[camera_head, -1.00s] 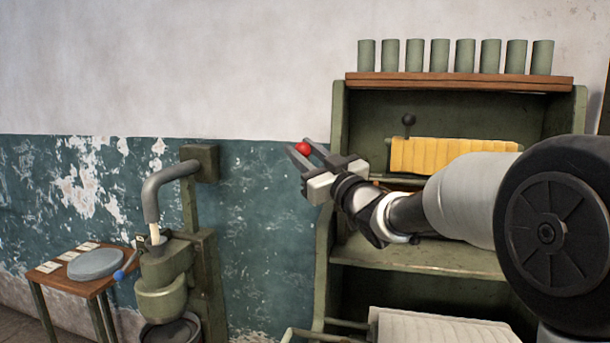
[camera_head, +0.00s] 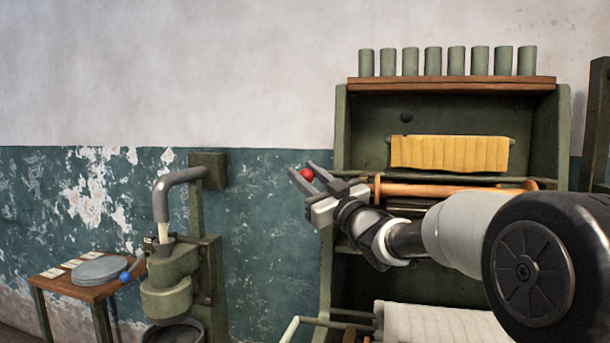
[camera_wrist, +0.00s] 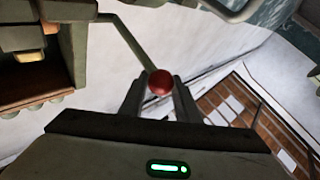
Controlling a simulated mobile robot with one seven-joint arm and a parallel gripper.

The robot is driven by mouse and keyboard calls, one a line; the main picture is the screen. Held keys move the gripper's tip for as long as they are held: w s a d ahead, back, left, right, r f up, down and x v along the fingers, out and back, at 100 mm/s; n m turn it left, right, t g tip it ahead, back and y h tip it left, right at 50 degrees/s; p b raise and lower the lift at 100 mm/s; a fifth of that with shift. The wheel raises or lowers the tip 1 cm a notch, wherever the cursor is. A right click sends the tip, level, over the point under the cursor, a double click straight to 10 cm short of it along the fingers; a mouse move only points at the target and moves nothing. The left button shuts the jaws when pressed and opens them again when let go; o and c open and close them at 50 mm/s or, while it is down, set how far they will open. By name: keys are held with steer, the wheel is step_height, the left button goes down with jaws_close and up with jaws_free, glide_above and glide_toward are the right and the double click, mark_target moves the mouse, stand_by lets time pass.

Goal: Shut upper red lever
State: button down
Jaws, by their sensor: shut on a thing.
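The upper red lever shows as a round red knob (camera_head: 307,174) at the left side of the green cabinet. In the wrist view the red knob (camera_wrist: 160,83) sits between my fingertips, and its thin rod (camera_wrist: 128,42) runs up and left toward the cabinet. My gripper (camera_head: 305,175) is shut on the knob, with one finger on each side. It also shows in the wrist view (camera_wrist: 160,92). In the head view the lever's rod is hard to make out behind my gripper.
The green cabinet (camera_head: 341,130) holds a yellow cloth (camera_head: 450,153), a wooden roller (camera_head: 430,190) and a pale cloth roll (camera_head: 440,325). Several green cylinders (camera_head: 433,61) stand on top. A green machine (camera_head: 170,280) and small table (camera_head: 50,284) stand left. The wall space between is clear.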

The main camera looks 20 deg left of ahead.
steer(key=shift+w+f, duration=0.15)
steer(key=shift+f, duration=0.65)
steer(key=c, duration=1.3)
jaws_free()
steer(key=shift+c, duration=0.2)
steer(key=shift+d+r, duration=0.1)
steer(key=v, duration=1.7)
steer(key=shift+s+r, duration=0.25)
